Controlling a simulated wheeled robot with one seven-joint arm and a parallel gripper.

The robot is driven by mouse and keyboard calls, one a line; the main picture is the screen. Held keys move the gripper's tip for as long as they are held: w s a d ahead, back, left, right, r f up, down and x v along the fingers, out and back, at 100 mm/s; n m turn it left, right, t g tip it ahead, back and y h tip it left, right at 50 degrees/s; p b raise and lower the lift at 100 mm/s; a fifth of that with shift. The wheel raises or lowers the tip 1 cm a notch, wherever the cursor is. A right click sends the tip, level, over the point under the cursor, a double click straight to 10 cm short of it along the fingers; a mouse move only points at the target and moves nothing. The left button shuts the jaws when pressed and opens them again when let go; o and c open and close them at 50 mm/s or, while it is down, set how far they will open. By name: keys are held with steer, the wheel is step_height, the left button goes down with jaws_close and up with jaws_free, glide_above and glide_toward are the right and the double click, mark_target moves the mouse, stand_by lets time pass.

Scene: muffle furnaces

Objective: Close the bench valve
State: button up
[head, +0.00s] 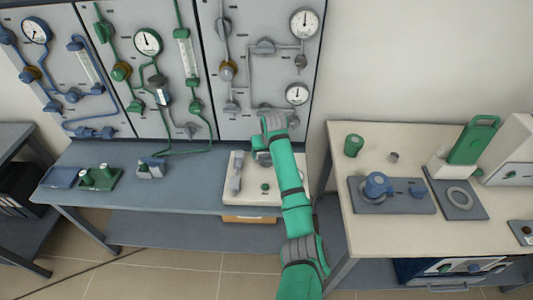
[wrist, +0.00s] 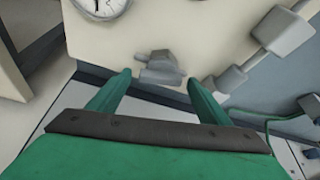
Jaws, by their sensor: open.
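A small grey valve with a short handle (wrist: 161,67) sits on a pale board (wrist: 225,40) in the wrist view. My gripper (wrist: 160,82) is open, with its two green fingertips spread either side of the valve in the picture. I cannot tell whether the fingers touch it; no grip on it shows. In the head view the pale board (head: 240,197) lies on the blue-grey bench, and my green arm covers much of the valve area. The handle's exact angle is hard to read.
A round gauge (wrist: 100,6) and a grey jointed fitting (wrist: 282,32) flank the valve. The upright panel (head: 250,110) with pipes and gauges rises behind the bench. A separate table (head: 400,232) on the right carries a blue valve (head: 377,185) on a grey plate.

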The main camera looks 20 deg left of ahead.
steer(key=c, duration=1)
steer(key=shift+c, duration=0.2)
